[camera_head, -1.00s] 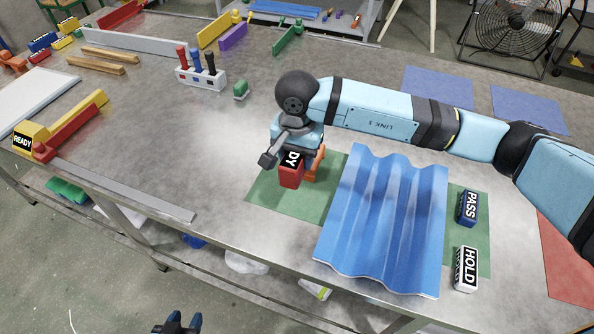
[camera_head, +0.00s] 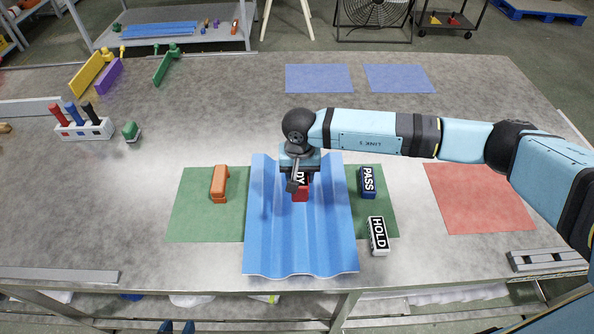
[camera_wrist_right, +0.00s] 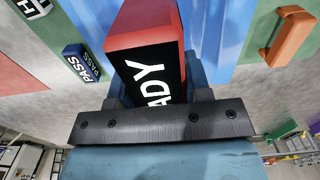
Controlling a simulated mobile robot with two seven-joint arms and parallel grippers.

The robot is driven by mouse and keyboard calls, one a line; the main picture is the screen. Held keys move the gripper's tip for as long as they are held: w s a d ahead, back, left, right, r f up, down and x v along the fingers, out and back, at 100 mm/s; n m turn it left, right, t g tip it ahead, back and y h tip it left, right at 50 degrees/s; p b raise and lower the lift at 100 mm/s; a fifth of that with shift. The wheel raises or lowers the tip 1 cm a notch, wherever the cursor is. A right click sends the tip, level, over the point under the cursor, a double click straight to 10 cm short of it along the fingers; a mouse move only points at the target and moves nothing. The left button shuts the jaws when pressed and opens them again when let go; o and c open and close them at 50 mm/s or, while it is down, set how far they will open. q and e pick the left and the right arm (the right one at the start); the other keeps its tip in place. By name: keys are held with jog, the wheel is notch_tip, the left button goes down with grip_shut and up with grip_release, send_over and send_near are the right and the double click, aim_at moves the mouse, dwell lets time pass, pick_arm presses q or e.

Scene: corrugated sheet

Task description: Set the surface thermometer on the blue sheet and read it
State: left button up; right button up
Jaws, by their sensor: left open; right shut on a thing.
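The blue corrugated sheet (camera_head: 263,225) lies over the middle of a green mat. My right gripper (camera_head: 299,180) is over the sheet and shut on a red box (camera_head: 300,193), apparently the surface thermometer. Its black face shows the letters "ADY" in the right wrist view (camera_wrist_right: 150,75), with the rest of the word cut off or hidden. I cannot tell whether the box touches the sheet. My left gripper (camera_head: 177,327) shows only its tips at the bottom edge, open and empty.
On the green mat (camera_head: 195,228), an orange bracket-shaped piece (camera_head: 218,185) stands left of the sheet. A PASS block (camera_head: 367,182) and a HOLD block (camera_head: 378,236) stand right of it. A red mat (camera_head: 480,198) lies farther right. The table behind the sheet is mostly clear.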

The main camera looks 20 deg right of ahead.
jog(key=shift+a, duration=0.1)
jog(key=shift+f+b, duration=0.3)
jog(key=shift+b, duration=0.4)
notch_tip(320, 180, down, 6)
jog(key=b, duration=0.6)
jog(key=shift+f, duration=0.25)
jog(key=shift+f+b, duration=0.3)
jog(key=shift+f, duration=0.1)
jog(key=shift+f+b, duration=0.3)
jog(key=shift+f, duration=0.05)
jog(key=shift+f+b, duration=0.15)
jog(key=shift+b, duration=0.15)
jog(key=o, duration=1.2)
jog(key=shift+c, duration=0.2)
